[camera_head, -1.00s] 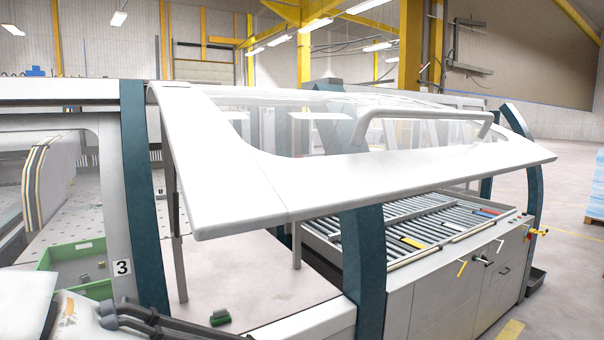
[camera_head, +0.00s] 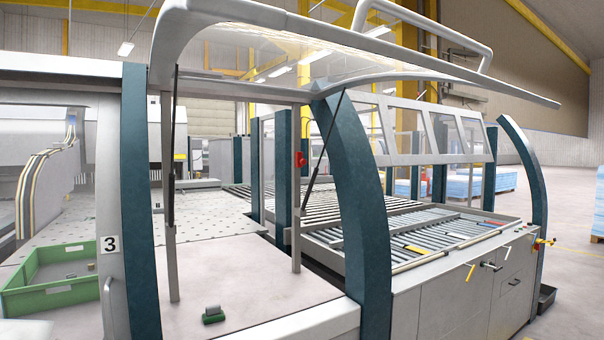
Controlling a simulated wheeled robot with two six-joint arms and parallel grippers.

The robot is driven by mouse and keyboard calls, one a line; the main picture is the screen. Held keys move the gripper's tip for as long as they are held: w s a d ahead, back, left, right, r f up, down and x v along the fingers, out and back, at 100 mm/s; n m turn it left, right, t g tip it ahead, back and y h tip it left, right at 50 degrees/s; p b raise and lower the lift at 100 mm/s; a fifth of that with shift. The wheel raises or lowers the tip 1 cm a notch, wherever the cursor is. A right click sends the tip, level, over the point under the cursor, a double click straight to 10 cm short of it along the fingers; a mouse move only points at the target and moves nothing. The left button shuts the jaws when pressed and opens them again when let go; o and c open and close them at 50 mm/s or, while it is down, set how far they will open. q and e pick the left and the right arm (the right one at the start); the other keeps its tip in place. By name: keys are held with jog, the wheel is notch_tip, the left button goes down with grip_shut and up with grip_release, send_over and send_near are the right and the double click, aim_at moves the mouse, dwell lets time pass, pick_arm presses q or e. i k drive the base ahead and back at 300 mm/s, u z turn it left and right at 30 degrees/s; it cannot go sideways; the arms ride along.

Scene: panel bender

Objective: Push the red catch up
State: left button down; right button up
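A small red catch (camera_head: 300,159) sits on the upper part of a thin grey upright post (camera_head: 295,210), under the raised hood and left of the curved dark teal pillar (camera_head: 350,190). It is too small to tell its exact position. The large white hood (camera_head: 490,85) with a clear window stands tilted high, with dark struts beneath it. Neither of my grippers is in view.
A green crate (camera_head: 50,297) with small parts stands at the left, beside a panel marked 3 (camera_head: 110,244). A small dark green item (camera_head: 212,315) lies on the pale bed. A roller table (camera_head: 430,240) and grey cabinets stand right; open floor lies beyond.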

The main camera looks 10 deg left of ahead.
aim_at(299, 161)
jog(key=u, duration=0.05)
jog(key=i, duration=2.1)
jog(key=z, duration=0.15)
